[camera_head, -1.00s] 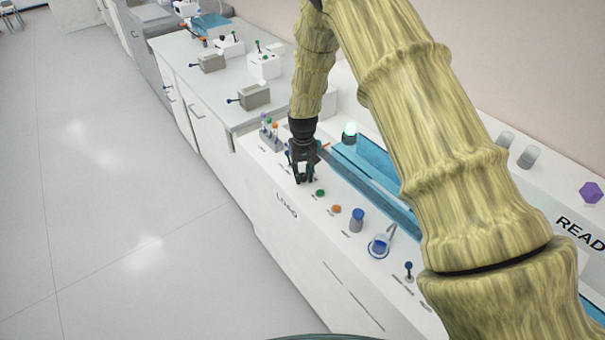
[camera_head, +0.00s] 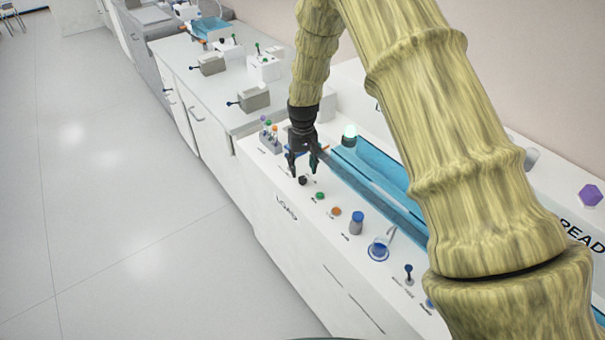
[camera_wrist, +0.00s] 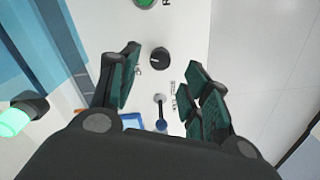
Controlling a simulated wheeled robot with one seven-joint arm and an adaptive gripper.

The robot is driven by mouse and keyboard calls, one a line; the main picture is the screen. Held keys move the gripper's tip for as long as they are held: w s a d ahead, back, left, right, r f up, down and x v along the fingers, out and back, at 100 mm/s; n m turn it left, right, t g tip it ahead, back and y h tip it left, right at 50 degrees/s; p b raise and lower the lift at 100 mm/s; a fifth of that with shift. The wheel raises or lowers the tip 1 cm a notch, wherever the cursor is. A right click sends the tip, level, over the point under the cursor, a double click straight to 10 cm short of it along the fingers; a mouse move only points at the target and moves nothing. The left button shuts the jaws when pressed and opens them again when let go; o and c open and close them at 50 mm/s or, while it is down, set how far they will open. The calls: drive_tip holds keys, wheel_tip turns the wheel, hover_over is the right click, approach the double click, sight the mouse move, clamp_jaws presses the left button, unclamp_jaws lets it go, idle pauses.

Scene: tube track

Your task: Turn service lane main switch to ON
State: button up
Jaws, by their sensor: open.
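A round black knob (camera_head: 303,180) stands on the white panel, just below my gripper (camera_head: 303,166). In the wrist view the black knob (camera_wrist: 160,57) shows a small light mark on top. A lever with a blue tip (camera_wrist: 161,122) stands on the panel nearer my palm. In the wrist view both lie in the gap between the fingers of my gripper (camera_wrist: 164,82). My gripper is open and holds nothing. It points down, and its fingertips look apart from the knob. The small labels beside the knob and lever are too small to read.
A rack of colored tubes (camera_head: 270,135) stands behind.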

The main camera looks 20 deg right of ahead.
sight(303, 178)
wheel_tip(303, 178, up, 7)
idle(0.3)
idle(0.5)
